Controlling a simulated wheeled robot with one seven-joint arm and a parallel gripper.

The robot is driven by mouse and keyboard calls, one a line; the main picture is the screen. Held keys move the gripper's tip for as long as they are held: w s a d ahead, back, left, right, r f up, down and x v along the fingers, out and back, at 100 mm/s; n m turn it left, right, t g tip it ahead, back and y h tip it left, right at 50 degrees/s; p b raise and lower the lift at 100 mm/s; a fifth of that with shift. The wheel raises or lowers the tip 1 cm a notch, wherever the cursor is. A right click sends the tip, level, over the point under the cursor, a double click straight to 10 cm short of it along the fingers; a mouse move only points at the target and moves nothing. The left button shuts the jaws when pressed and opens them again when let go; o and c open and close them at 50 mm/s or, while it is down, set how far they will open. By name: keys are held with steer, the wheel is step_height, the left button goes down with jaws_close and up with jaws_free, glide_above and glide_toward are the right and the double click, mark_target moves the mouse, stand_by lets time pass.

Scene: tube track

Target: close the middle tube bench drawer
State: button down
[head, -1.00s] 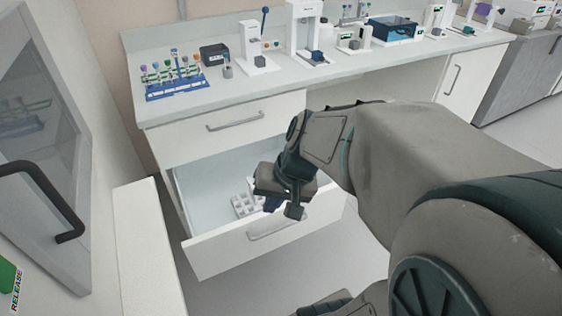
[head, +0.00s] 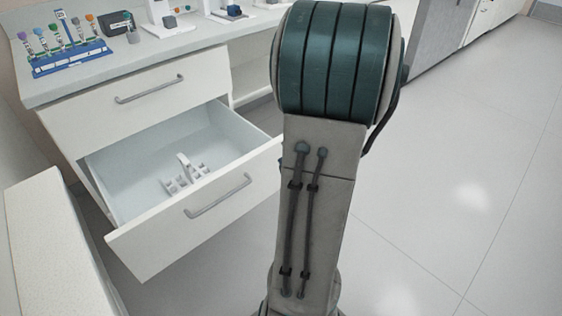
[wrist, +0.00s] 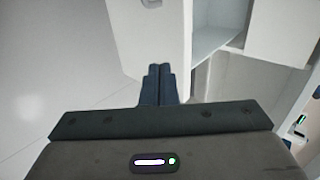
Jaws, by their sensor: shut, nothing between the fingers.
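The middle drawer (head: 170,235) of the white tube bench is pulled well out, with its grey bar handle (head: 218,195) on the front. White racks or holders (head: 185,176) lie inside it. My gripper is not visible in the head view, where only my arm links show. In the wrist view my gripper (wrist: 160,70) is shut and empty. Its dark fingertips overlap the edge of the white drawer front (wrist: 145,35), whose open inside shows to the right. I cannot tell whether the fingertips touch it.
The drawer above (head: 145,98) is shut. The bench top (head: 165,48) holds a blue rack (head: 70,55) of colour-capped tubes and small devices. A white ledge (head: 60,240) stands close on the left. Open floor (head: 450,190) lies to the right.

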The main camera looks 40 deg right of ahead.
mark_target(258, 158)
steer(key=shift+w+a+f+b, duration=0.1)
steer(key=shift+w+f+b, duration=0.1)
steer(key=shift+w+f, duration=1.05)
steer(key=shift+w+a+f+b, duration=0.1)
steer(key=shift+w+f+b, duration=0.25)
steer(key=shift+w, duration=1.6)
steer(key=shift+w+f+b, duration=0.1)
steer(key=shift+w+f, duration=0.85)
steer(key=shift+w, duration=0.65)
